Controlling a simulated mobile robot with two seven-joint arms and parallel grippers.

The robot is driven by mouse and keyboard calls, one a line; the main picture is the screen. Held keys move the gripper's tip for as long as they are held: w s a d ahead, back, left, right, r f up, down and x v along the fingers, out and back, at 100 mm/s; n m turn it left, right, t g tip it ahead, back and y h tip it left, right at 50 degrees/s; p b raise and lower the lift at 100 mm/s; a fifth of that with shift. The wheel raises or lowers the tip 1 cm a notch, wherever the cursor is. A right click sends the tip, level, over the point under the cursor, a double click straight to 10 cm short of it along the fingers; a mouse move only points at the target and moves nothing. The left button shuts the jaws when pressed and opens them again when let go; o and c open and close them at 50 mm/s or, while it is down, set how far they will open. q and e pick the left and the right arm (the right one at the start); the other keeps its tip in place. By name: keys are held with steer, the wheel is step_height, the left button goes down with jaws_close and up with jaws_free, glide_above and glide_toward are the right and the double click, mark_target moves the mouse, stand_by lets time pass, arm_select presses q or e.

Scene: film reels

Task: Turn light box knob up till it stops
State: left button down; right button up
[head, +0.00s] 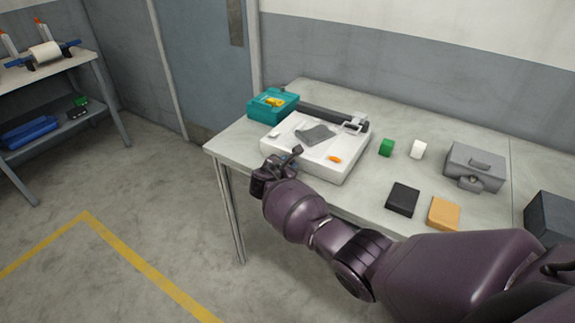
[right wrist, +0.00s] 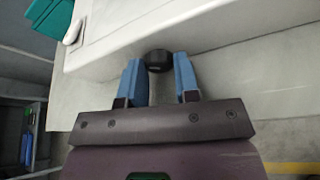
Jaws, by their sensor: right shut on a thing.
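The light box (head: 309,160) is a low white box on the table, near its front left corner. It also shows in the right wrist view (right wrist: 110,48). Its knob (right wrist: 159,60) is a small dark round piece on the front side, between my blue fingertips; in the head view my gripper hides it. My right gripper (head: 284,160) is at the front of the light box, shut on the knob, one finger on each side. The knob's turn angle cannot be read. My left gripper is not in view.
A grey sheet (head: 315,134) and an orange piece (head: 335,159) lie on the light box. A teal box (head: 270,108) stands behind left. Green (head: 386,147) and white (head: 418,149) pieces, a black block (head: 403,199), a tan block (head: 444,213) and a grey case (head: 475,168) stand right.

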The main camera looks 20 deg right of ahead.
steer(key=o, duration=0.9)
steer(key=shift+c, duration=0.2)
steer(key=shift+o, duration=0.4)
steer(key=shift+s+a, duration=0.1)
steer(key=shift+s+a+r, duration=0.15)
steer(key=shift+s+a, duration=0.05)
steer(key=shift+a, duration=0.05)
steer(key=p+v, duration=0.2)
steer(key=v, duration=0.8)
